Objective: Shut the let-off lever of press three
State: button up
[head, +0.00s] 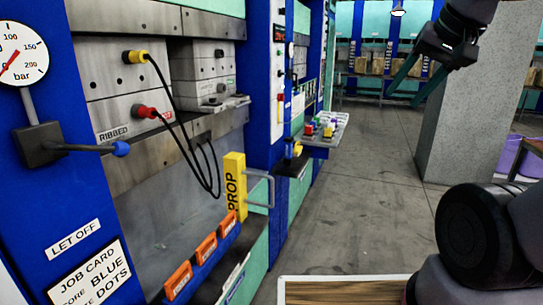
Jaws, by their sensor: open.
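The let-off lever (90,148) is a dark bar with a blue knob. It sticks out to the right, roughly level, from a black valve block (38,145) on the blue press frame at the left. A LET OFF label (74,238) is below it. A pressure gauge (20,54) with a red needle is above, joined by a grey pipe. I see no press number. My gripper (402,97) is open and empty at the upper right, far from the lever, over the aisle.
Black cables with yellow and red plugs hang there. Orange blocks (178,280) line the front edge. A grey pillar (470,120) stands right; the aisle floor (350,205) is clear.

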aim_at(120, 148)
jog(key=u, duration=1.8)
jog(key=k, duration=0.3)
jog(key=j+z, duration=0.05)
